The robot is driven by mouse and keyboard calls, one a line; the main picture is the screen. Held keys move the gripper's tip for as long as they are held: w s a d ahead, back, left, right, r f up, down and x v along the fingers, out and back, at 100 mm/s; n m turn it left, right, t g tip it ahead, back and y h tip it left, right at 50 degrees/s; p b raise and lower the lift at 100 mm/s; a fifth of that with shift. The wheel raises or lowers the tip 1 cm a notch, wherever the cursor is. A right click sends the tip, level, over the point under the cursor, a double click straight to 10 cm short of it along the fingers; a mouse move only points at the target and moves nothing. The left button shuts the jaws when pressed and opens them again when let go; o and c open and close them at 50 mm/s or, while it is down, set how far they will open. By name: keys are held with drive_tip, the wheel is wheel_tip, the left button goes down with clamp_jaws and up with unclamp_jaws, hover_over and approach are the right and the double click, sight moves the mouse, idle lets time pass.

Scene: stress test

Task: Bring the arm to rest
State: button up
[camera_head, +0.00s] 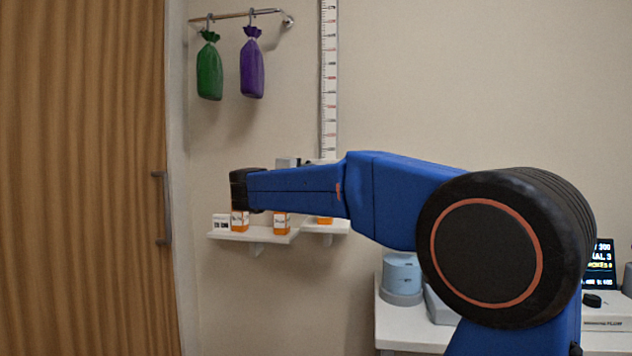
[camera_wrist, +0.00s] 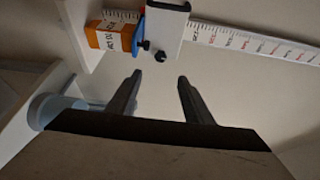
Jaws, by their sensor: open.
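My arm (camera_head: 400,190) reaches from the right across the head view, its blue links bent and its black wrist joint (camera_head: 240,188) in front of the small wall shelves. My gripper is not clearly seen in the head view. In the wrist view my gripper (camera_wrist: 159,76) has its two dark fingers apart, with nothing between them. Past the fingertips are an orange box (camera_wrist: 108,40) with a white label and a white-and-dark block (camera_wrist: 165,25) with black knobs. Both stand clear of the fingers in the picture.
White shelves (camera_head: 255,238) hold orange-and-white boxes (camera_head: 281,224). A ruled strip (camera_head: 329,80) runs up the wall. Green (camera_head: 209,70) and purple (camera_head: 252,68) bags hang from a rail. A wooden door (camera_head: 80,180) is left. A white table (camera_head: 400,325) bears a light-blue container (camera_head: 402,272) and a screen (camera_head: 600,262).

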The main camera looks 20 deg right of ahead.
drive_tip(key=s+a+r+n+t+y, duration=0.1)
drive_tip(key=s+a+n+t+y, duration=0.3)
drive_tip(key=a+n+t+y, duration=0.75)
drive_tip(key=s+a+f+n+g+y, duration=0.2)
drive_tip(key=s+f+n+g+y, duration=0.4)
drive_tip(key=s+f+n, duration=0.5)
drive_tip(key=s+d+f+n+g, duration=0.2)
drive_tip(key=s+f+g, duration=0.1)
drive_tip(key=s+f, duration=0.6)
drive_tip(key=s+d+f+n+g+h, duration=0.1)
drive_tip(key=s+f+g, duration=0.3)
drive_tip(key=s+f, duration=0.6)
drive_tip(key=s+d+f+n+g+h, duration=0.1)
drive_tip(key=s+d+f+n+g, duration=0.2)
drive_tip(key=s+f, duration=0.6)
wheel_tip(320, 180, down, 2)
drive_tip(key=shift+s+d+n, duration=0.15)
drive_tip(key=shift+d+n, duration=0.1)
drive_tip(key=shift+n, duration=0.2)
drive_tip(key=shift+g+h, duration=0.25)
